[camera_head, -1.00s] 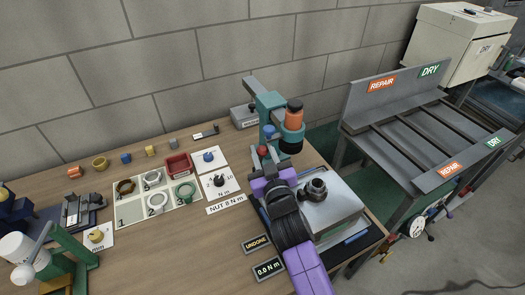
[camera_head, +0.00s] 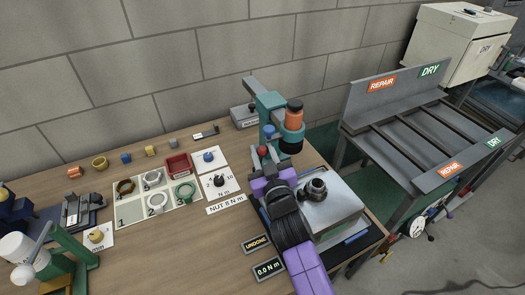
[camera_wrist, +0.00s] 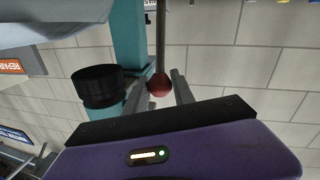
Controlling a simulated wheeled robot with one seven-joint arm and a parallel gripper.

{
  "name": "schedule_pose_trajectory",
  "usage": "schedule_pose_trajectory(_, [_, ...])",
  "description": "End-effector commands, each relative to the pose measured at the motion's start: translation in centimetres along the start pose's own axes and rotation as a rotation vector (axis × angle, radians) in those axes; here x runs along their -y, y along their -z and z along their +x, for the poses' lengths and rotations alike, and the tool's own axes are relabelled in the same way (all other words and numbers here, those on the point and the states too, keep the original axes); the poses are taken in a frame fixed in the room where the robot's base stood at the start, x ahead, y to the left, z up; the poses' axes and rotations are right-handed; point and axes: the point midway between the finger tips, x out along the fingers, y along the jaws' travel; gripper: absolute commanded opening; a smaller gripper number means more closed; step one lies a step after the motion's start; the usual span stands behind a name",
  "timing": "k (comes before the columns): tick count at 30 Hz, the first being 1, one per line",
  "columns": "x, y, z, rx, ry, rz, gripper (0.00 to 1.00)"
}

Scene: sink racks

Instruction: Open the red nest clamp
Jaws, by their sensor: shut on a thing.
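The red ball knob (camera_head: 262,152) of the nest clamp stands at the foot of the teal press (camera_head: 268,108). In the wrist view the red knob (camera_wrist: 159,85) sits at the end of a thin grey rod (camera_wrist: 161,40). My gripper (camera_wrist: 158,88) is shut on the red knob, with one grey finger on each side of it. In the head view my purple gripper hides the lower part of the clamp. A dark threaded fitting (camera_head: 315,190) stands on the pale metal block (camera_head: 340,208) to the right of my gripper.
A blue knob (camera_head: 269,130) and an orange-topped cylinder (camera_head: 294,113) on the press are close to my gripper. Signs reading UNDONE (camera_head: 257,244) and 0.0 N m (camera_head: 269,268) lie in front. A parts mat (camera_head: 131,211) with rings lies left.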

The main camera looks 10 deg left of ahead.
Motion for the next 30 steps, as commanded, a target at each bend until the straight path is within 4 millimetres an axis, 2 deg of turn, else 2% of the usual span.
schedule_pose_trajectory(16, [0.2, 0.1, 1.1, -0.002, 0.001, 0.000, 0.00])
schedule_pose_trajectory(30, [1.2, 0.0, 5.3, -0.005, 0.002, 0.000, 0.00])
